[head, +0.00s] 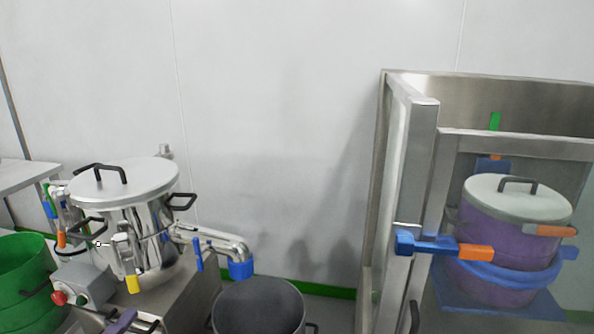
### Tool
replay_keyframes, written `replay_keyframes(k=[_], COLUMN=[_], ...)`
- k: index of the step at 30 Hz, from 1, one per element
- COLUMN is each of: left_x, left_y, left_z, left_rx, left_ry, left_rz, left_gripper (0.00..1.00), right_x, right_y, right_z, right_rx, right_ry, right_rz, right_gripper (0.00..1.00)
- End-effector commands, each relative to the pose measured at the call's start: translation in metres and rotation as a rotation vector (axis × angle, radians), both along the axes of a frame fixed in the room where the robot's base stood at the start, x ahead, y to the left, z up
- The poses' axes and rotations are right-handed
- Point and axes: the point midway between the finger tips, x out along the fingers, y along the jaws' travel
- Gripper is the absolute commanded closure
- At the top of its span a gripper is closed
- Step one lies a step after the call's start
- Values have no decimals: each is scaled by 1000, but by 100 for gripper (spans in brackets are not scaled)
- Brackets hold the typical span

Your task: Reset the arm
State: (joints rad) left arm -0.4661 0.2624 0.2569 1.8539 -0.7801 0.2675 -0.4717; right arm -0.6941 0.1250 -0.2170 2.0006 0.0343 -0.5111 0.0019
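Neither of my arms or grippers shows in the head view. A steel granulator vessel (144,228) with a lidded top (125,184) and black handles stands at the left. A bent steel outlet pipe (221,241) with a blue end (241,269) leaves its right side, above a dark grey bin (259,307).
A steel frame (420,160) stands at the right. Inside it, a purple drum (493,286) with a grey lid (519,197) sits in a blue ring (515,278). A blue and orange bar (440,246) crosses the frame's post. A green bin (22,270) is at the left edge.

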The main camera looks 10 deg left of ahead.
Motion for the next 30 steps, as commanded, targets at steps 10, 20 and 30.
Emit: replay_keyframes(k=[10, 20, 30], left_x=[-36, -112, -158], left_y=[-52, -151, -209], left_z=[-70, -146, -169], left_rx=[-631, -1220, -1447], left_ry=[259, 650, 861], left_rz=[172, 384, 493], left_gripper=[0, 0, 0], right_x=[9, 3, 1], right_y=[-2, -4, -7], right_z=[14, 16, 17], right_rx=[1, 1, -3], right_ry=[-21, -5, -2], right_rz=[-5, -10, -12], right_gripper=[0, 0, 0])
